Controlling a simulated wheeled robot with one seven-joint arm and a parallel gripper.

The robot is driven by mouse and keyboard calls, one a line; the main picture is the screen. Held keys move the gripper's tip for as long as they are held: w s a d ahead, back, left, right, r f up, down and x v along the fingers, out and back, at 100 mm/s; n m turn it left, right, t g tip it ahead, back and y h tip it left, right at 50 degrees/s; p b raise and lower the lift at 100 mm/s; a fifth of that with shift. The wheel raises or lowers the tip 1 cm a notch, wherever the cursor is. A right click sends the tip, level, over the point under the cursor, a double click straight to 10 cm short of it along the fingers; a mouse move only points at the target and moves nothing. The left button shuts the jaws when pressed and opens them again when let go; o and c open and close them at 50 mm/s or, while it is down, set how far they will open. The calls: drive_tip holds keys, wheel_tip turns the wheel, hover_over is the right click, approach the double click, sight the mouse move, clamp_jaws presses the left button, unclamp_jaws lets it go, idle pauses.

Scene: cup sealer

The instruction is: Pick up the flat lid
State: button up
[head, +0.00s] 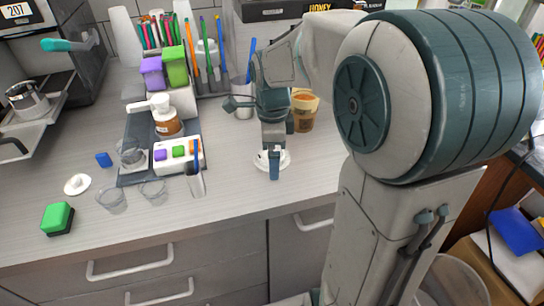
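A white round lid (286,160) lies on the grey counter near the middle, right under my gripper (273,163). My gripper points down, with its teal fingers over the lid and hiding its middle. I cannot tell whether the fingers touch the lid or how far apart they are. A second small white disc (77,184) with a raised centre lies on the counter at the left, apart from my gripper.
A dark tray (134,180) with a white button box (178,156) and a bottle (165,120) stands left of my gripper. Clear cups (112,198) and a green block (57,218) are near the front edge. A brown cup (304,110) stands close behind my gripper.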

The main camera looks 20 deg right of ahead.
drive_tip(key=c, duration=1)
drive_tip(key=shift+r, duration=0.1)
